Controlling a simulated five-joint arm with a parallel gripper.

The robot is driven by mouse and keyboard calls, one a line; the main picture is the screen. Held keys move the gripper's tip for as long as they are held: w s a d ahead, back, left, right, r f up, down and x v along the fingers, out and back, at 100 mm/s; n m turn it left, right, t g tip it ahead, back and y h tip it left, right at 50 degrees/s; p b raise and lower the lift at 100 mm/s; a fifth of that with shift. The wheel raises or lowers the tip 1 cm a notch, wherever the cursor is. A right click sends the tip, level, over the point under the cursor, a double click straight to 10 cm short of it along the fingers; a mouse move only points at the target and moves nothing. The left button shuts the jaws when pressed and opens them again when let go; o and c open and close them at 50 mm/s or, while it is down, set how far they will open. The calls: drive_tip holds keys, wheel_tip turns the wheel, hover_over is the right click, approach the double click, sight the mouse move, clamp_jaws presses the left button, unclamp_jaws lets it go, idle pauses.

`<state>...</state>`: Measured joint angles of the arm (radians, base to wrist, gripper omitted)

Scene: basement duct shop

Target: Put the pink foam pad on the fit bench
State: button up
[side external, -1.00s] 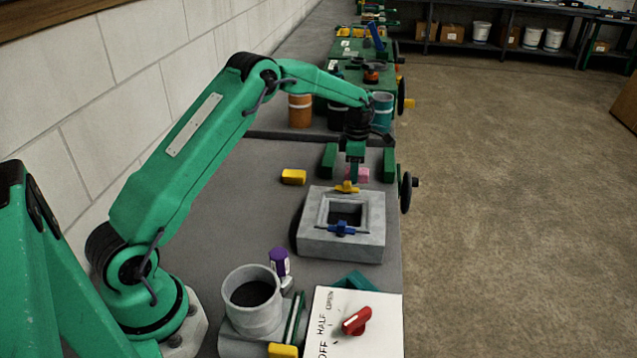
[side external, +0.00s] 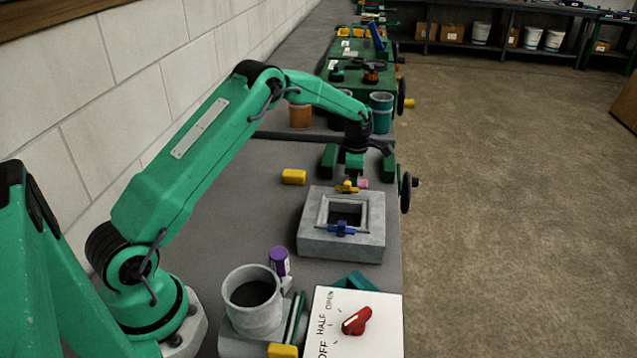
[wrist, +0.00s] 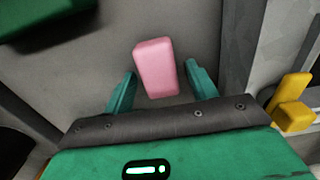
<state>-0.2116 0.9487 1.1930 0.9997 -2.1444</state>
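The pink foam pad (wrist: 156,67) lies on the grey bench top (wrist: 100,68) in the wrist view. My gripper (wrist: 162,80) is open, with one teal finger on each side of the pad's near end and a gap at both sides. In the side external view, my gripper (side external: 355,174) is low over the bench, and only a small part of the pink pad (side external: 362,184) shows beside it. I cannot tell which surface is the fit bench.
A grey square-holed block (side external: 371,240) with yellow and blue clamps stands in front of my gripper. A yellow block (side external: 293,177) lies to the left. Green blocks (side external: 389,163) stand close to the gripper. A handwheel (side external: 406,192) sits at the bench edge.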

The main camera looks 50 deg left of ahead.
drive_tip(key=shift+r, duration=0.1)
wheel_tip(320, 180, up, 12)
idle(0.9)
drive_tip(key=shift+r, duration=0.15)
idle(0.3)
